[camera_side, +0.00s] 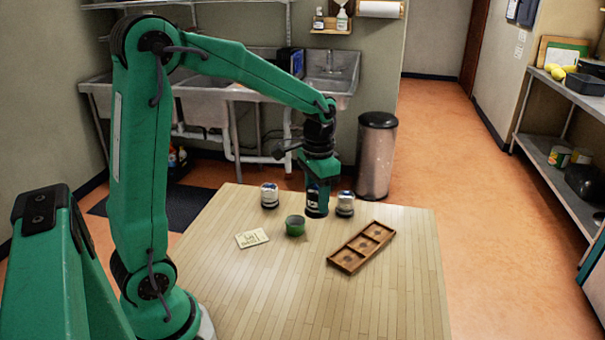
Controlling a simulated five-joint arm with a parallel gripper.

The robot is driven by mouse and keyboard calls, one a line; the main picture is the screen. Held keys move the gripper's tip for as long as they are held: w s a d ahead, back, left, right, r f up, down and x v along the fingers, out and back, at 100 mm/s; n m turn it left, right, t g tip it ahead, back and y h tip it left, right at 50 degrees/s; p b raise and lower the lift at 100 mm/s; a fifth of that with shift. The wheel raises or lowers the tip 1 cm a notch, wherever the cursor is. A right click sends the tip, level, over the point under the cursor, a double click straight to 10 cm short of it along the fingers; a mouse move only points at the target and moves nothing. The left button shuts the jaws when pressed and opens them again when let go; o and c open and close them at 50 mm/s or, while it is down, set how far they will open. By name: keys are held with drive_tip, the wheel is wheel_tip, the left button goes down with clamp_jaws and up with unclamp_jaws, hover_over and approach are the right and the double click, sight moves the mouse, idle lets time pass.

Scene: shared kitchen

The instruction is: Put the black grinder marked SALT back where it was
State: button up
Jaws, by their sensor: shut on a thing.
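My gripper (317,197) points straight down near the far edge of the table and is shut around a dark grinder (313,196). Only a dark strip with a pale patch shows between the green fingers, and I cannot read any marking. Its base is at or very near the table top; I cannot tell whether it touches. Two similar jars with pale tops and dark bases stand upright, one to the left (269,196) and one close to the right (345,204) of my gripper. A wooden tray (361,247) with three compartments lies to the front right, and its compartments look empty.
A small green cup (295,226) stands just in front and left of my gripper. A pale card (252,238) with print lies farther left. The front of the wooden table (300,300) is clear. A metal bin (377,155) stands on the floor beyond the table.

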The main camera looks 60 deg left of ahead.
drive_tip(key=shift+w+a, duration=0.1)
drive_tip(key=shift+w, duration=0.05)
drive_tip(key=w+a+f+n, duration=0.1)
drive_tip(key=w+a+f, duration=0.1)
drive_tip(key=w+a, duration=0.6)
drive_tip(key=shift+w+a+f, duration=0.15)
drive_tip(key=shift+w+f, duration=0.25)
drive_tip(key=shift+w, duration=0.45)
drive_tip(key=a+f, duration=0.2)
drive_tip(key=a, duration=0.2)
drive_tip(key=a+f, duration=0.2)
drive_tip(key=a, duration=0.1)
drive_tip(key=a+f, duration=0.3)
drive_tip(key=a, duration=0.1)
drive_tip(key=shift+w+a, duration=0.2)
drive_tip(key=shift+a, duration=0.15)
drive_tip(key=shift+f, duration=2)
drive_tip(key=shift+f, duration=0.15)
drive_tip(key=o, duration=1.3)
